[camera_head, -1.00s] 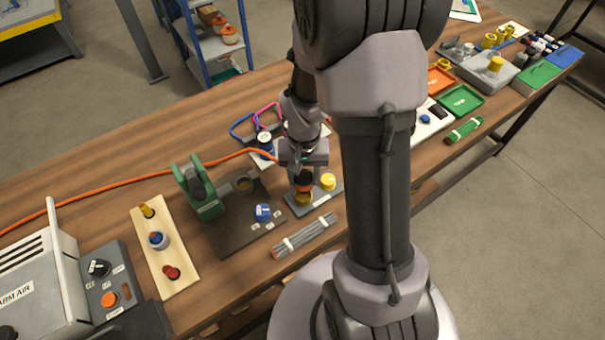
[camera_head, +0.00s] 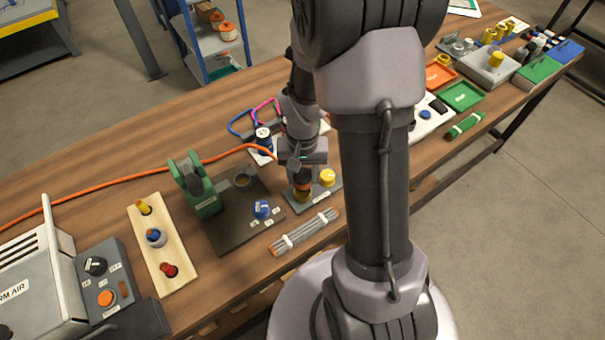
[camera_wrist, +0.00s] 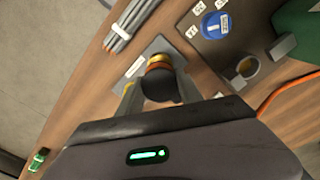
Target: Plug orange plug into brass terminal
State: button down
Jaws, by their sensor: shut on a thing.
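The orange plug (camera_wrist: 160,84) has a dark body and an orange band, seen between my fingers in the wrist view. My gripper (camera_wrist: 157,86) is shut on it; it also shows in the head view (camera_head: 302,176), pointing down. The brass terminal (camera_head: 302,196) stands on a small grey plate. The plug is lined up over it and appears to touch it or sit in its mouth. In the wrist view the terminal's brass rim (camera_wrist: 159,57) shows just past the orange band. How deep the plug sits is hidden.
A yellow-capped post (camera_head: 327,177) stands on the same plate, close to my gripper. A bundle of grey rods (camera_head: 305,232) lies in front. A dark board with a blue knob (camera_head: 262,209) and a green clamp (camera_head: 196,184) is at the left. An orange hose crosses behind.

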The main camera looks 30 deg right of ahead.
jog(key=shift+f+b, duration=1.6)
jog(key=shift+f, duration=0.15)
dwell(0.3)
jog(key=c, duration=0.7)
grip_release()
notch_tip(320, 180, up, 18)
jog(key=p, duration=0.7)
jog(key=shift+f, duration=0.25)
jog(key=s+a+r+n+t+y+b, duration=0.1)
jog(key=s+a+r+t+b, duration=0.1)
jog(key=s+a+r, duration=0.3)
jog(key=s+a+r+n+t+y+b, duration=0.1)
jog(key=s+a+r+t+b, duration=0.1)
jog(key=s+a+r, duration=0.3)
jog(key=s+a+t, duration=0.1)
jog(key=a, duration=0.3)
jog(key=shift+s+a+t+b, duration=0.25)
jog(key=shift+a+t+b, duration=0.05)
jog(key=shift+a+t, duration=0.1)
